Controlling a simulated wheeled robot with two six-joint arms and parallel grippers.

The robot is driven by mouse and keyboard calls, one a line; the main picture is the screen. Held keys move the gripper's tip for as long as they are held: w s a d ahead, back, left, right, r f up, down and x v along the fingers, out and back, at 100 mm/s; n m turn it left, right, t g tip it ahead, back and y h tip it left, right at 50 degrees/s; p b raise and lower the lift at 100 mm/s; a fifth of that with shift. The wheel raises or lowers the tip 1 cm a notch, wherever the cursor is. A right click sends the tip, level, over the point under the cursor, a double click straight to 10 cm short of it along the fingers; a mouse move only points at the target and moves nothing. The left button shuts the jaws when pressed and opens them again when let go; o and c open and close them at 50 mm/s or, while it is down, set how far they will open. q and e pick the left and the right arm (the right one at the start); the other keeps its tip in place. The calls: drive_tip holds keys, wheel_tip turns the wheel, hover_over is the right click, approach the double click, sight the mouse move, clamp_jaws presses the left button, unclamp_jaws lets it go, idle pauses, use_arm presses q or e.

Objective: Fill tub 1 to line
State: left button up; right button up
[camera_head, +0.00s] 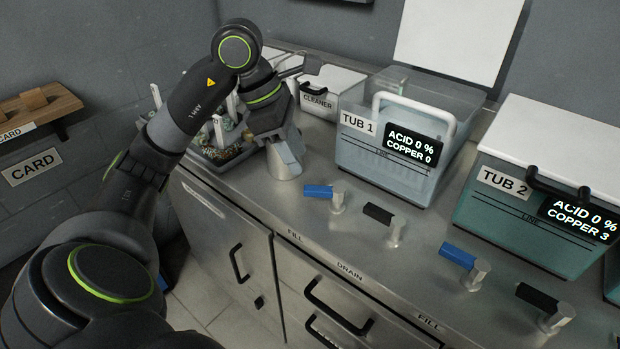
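Tub 1 (385,175) is a translucent pale tub on the steel counter, with a LINE mark across its front. Its display (414,146) reads acid 0 %, copper 0; I cannot tell its liquid level. A white arched bar (432,107) rises over its front rim. In front of it are a blue-handled valve (318,191) near a FILL label and a black-handled valve (379,213) near DRAIN. My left gripper (286,170) points down over the counter, left of the blue handle and apart from it; its finger opening cannot be made out. My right gripper is out of view.
Tub 2 (520,215), greenish with a white lid, stands right with its own blue (458,256) and black (537,297) valves. A cleaner box (325,92) stands behind my gripper. A tray of small items (225,157) lies left. Drawer handles project from the counter front.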

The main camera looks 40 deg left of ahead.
sight(314, 188)
use_arm(q)
drive_tip(key=x, duration=0.7)
drive_tip(key=shift+f, duration=0.15)
